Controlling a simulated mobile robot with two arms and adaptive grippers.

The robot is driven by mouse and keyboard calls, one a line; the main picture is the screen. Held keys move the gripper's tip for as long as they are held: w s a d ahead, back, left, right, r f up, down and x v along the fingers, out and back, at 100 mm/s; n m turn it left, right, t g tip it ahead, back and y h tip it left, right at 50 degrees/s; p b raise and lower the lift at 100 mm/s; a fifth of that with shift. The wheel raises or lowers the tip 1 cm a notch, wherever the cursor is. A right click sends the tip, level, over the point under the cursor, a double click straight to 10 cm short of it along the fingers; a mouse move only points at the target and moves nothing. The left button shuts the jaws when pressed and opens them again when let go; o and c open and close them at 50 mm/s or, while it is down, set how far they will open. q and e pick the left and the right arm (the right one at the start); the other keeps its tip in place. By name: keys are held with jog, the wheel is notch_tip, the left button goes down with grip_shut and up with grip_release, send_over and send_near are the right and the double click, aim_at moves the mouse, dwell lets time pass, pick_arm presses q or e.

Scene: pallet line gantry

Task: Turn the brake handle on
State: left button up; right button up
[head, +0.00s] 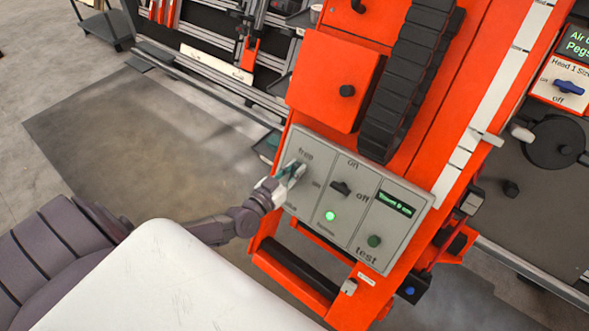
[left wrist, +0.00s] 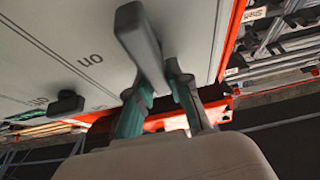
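The brake handle (left wrist: 140,35) is a dark grey lever on the left section of a light grey control panel (head: 345,240). The word "free" shows above it in the head view; the label below it is too small to read surely. My left gripper (head: 292,173) is at this handle and partly hides it. In the left wrist view, the green fingertips of my left gripper (left wrist: 160,88) lie on either side of the lever's free end and close in on it. My right gripper is in no view.
Beside the handle, the panel has a black on/off switch (head: 340,188), a lit green lamp (head: 330,216), a small display (head: 397,203) and a dark green test button (head: 374,241). An orange box (head: 335,85) and a black cable chain (head: 415,75) stand above. Open floor lies left.

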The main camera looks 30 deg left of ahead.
pick_arm(q)
grip_shut()
